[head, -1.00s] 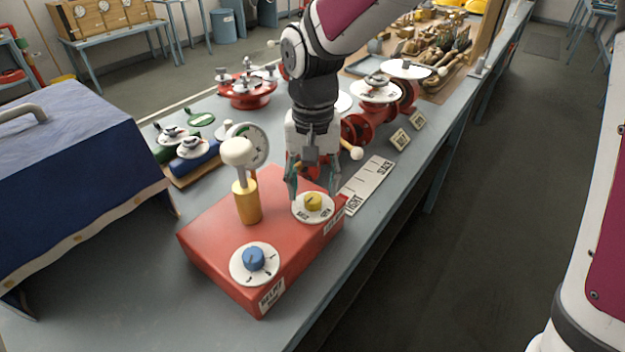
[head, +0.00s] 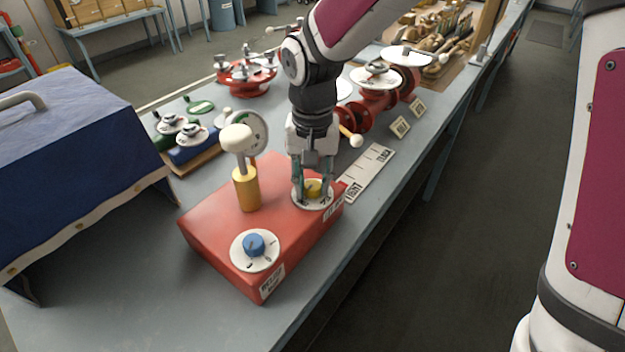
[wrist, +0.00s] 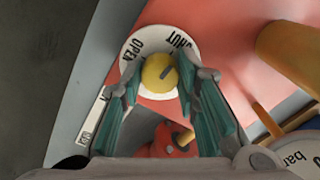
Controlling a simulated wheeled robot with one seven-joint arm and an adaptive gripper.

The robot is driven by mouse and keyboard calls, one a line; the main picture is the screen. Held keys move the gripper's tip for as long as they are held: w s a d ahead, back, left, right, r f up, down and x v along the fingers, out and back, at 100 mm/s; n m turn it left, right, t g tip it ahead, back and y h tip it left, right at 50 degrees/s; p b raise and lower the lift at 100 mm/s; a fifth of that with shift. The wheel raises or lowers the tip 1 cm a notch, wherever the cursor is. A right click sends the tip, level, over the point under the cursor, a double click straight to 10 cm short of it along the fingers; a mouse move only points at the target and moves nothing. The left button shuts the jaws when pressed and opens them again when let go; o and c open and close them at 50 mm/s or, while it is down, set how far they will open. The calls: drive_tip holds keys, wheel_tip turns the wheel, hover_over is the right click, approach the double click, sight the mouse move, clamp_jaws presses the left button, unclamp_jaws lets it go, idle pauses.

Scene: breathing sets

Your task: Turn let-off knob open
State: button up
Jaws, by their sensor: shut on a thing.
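The yellow knob (head: 313,186) sits on a white round dial (head: 312,206) at the far right of the red box (head: 280,229). In the wrist view the yellow knob (wrist: 157,73) shows a dark pointer mark angled towards the upper right, on the SHUT side. The dial (wrist: 150,38) reads OPEN on the left and SHUT on the right. My gripper (head: 313,193) points down with its green-padded fingers on either side of the knob, shut on it. In the head view the fingers hide part of the knob and dial.
A blue knob (head: 253,243) on a second dial is at the box's near end. A yellow post (head: 246,190) with a white top stands close left of my gripper. A white TIGHT/SLACK strip (head: 368,172) and red valve pieces (head: 383,105) lie beyond. A blue-covered case (head: 75,165) is at left.

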drive_tip(key=n, duration=0.3)
drive_tip(key=shift+n+p, duration=0.3)
drive_tip(key=shift+p, duration=0.05)
drive_tip(key=n, duration=0.4)
drive_tip(key=shift+n+p, duration=0.3)
drive_tip(key=shift+p, duration=0.1)
drive_tip(key=n, duration=0.4)
drive_tip(key=shift+d+n+p, duration=0.1)
drive_tip(key=shift+n+p, duration=0.2)
drive_tip(key=shift+p, duration=0.1)
drive_tip(key=n, duration=0.4)
drive_tip(key=shift+p, duration=0.3)
drive_tip(key=o, duration=1.2)
drive_tip(key=shift+w, duration=0.1)
drive_tip(key=shift+c, duration=0.2)
